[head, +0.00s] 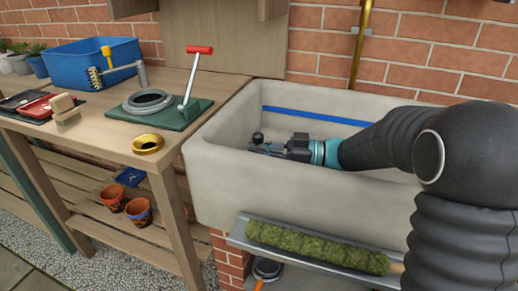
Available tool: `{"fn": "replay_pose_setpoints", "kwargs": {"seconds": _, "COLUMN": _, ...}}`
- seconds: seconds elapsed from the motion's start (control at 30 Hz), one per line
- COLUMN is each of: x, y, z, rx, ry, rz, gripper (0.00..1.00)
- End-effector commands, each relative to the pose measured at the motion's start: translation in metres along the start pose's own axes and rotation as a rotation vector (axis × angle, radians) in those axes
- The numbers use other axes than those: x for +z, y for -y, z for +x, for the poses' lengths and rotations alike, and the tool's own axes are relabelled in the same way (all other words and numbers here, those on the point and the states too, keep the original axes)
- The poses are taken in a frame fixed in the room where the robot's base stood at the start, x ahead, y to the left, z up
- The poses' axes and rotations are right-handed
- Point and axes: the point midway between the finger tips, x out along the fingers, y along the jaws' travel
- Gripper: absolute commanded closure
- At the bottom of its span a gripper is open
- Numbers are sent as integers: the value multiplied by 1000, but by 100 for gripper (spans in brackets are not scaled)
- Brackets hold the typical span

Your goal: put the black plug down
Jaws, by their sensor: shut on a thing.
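My gripper (262,147) is over the pale stone sink (215,185), reaching in from the right with its fingers pointing left. It is shut on the black plug (257,138), a small dark rounded thing that shows at the fingertips. Most of the plug is hidden by the fingers or blends with them. I cannot tell whether the plug touches the sink. The sink's floor is hidden behind its front wall.
Left of the sink is a wooden bench (110,128) with a green board (170,118), a red-handled lever (196,75), a brass ring (148,144) and a blue tub (85,62). A tray with a mossy roll (315,245) sits before the sink.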

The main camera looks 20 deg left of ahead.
Motion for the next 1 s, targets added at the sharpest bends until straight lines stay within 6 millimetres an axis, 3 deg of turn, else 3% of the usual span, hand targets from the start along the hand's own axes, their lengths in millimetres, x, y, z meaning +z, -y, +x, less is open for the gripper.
{"fn": "replay_pose_setpoints", "kwargs": {"seconds": 0.23, "x": 9, "y": 0, "z": 0, "rx": 0, "ry": 4, "rz": 9, "gripper": 100}}
{"fn": "replay_pose_setpoints", "kwargs": {"seconds": 0.27, "x": 10, "y": 0, "z": 0, "rx": 0, "ry": 4, "rz": 10, "gripper": 85}}
{"fn": "replay_pose_setpoints", "kwargs": {"seconds": 0.33, "x": 11, "y": 0, "z": 0, "rx": 0, "ry": 5, "rz": 12, "gripper": 68}}
{"fn": "replay_pose_setpoints", "kwargs": {"seconds": 0.63, "x": 13, "y": 1, "z": 0, "rx": 0, "ry": 8, "rz": 16, "gripper": 68}}
{"fn": "replay_pose_setpoints", "kwargs": {"seconds": 0.8, "x": -1, "y": 1, "z": 0, "rx": 0, "ry": 8, "rz": 15, "gripper": 68}}
{"fn": "replay_pose_setpoints", "kwargs": {"seconds": 1.0, "x": -1, "y": -1, "z": -39, "rx": 5, "ry": 5, "rz": 11, "gripper": 68}}
